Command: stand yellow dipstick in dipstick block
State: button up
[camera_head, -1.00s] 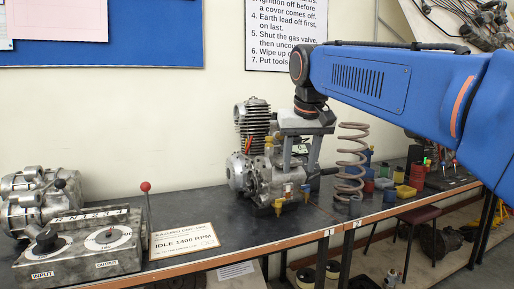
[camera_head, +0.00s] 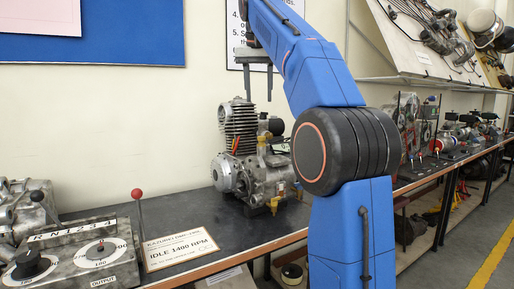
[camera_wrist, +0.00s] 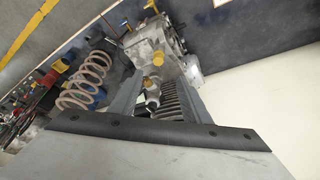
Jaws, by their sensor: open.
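My gripper (camera_head: 259,92) is open and empty. It points down above the finned engine (camera_head: 238,128) on the bench. A small upright yellow part (camera_head: 262,143) on the engine may be the yellow dipstick; it is too small to be sure. In the wrist view my gripper's fingers (camera_wrist: 160,80) are apart, with a yellow cap (camera_wrist: 157,60) beyond and between their tips. I cannot tell if it is the same part. I cannot make out the dipstick block; my arm covers part of the bench in the head view.
A coil spring (camera_wrist: 86,80) stands beside the engine in the wrist view. A control box with dials (camera_head: 90,258), a red-knobbed lever (camera_head: 138,194) and an idle sign (camera_head: 180,249) lie left of the engine. Black bench top (camera_head: 185,208) between them is bare.

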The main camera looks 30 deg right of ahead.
send_over(261, 137)
jog(key=s+a, duration=0.1)
jog(key=s, duration=0.1)
jog(key=f, duration=1)
jog(key=shift+w+a+f, duration=0.15)
jog(key=shift+w+f, duration=0.1)
jog(key=shift+f, duration=0.05)
jog(key=shift+x, duration=2.8)
jog(key=c, duration=1)
